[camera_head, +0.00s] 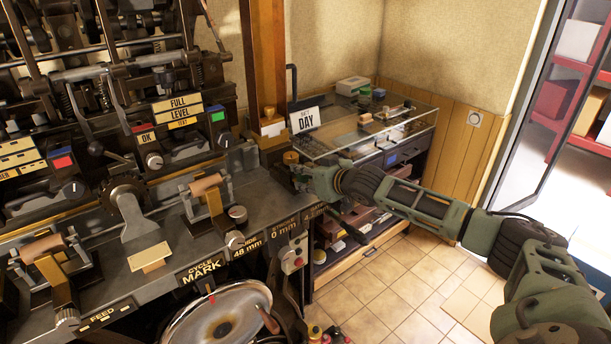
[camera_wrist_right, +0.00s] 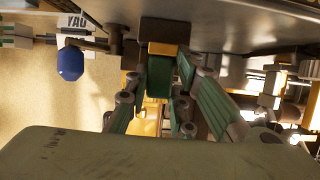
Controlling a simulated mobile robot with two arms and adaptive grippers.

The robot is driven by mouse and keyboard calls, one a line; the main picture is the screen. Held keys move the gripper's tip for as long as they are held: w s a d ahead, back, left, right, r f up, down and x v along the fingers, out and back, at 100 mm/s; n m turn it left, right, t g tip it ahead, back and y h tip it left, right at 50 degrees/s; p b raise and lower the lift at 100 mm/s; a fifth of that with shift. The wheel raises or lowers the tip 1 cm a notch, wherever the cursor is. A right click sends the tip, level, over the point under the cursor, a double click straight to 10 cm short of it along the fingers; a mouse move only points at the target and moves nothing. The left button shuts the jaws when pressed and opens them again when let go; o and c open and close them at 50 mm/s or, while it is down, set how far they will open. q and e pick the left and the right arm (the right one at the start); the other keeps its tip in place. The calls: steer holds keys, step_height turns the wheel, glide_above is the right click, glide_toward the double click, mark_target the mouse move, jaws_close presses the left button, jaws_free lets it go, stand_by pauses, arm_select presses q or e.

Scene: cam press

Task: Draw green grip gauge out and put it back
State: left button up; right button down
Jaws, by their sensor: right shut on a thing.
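My right gripper (camera_head: 298,182) reaches in from the right, at the right end of the machine's grey bench. In the right wrist view, its fingers (camera_wrist_right: 160,88) are shut on the green grip gauge (camera_wrist_right: 158,78), a dark green block between them. A brass-coloured band and a dark block adjoin the gauge at its far end. In the head view the gauge is hidden by my gripper and wrist. I cannot tell whether the gauge is seated or clear of its holder. My left gripper is not in view.
Shelves hold items below. The tiled floor (camera_head: 400,290) is mostly clear.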

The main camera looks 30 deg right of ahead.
mark_target(306, 179)
steer(key=shift+s+d+f, duration=0.1)
steer(key=shift+s+d, duration=0.05)
steer(key=shift+s, duration=1.35)
step_height(306, 179, up, 6)
steer(key=s+p, duration=0.2)
steer(key=p, duration=0.3)
steer(key=shift+s, duration=0.25)
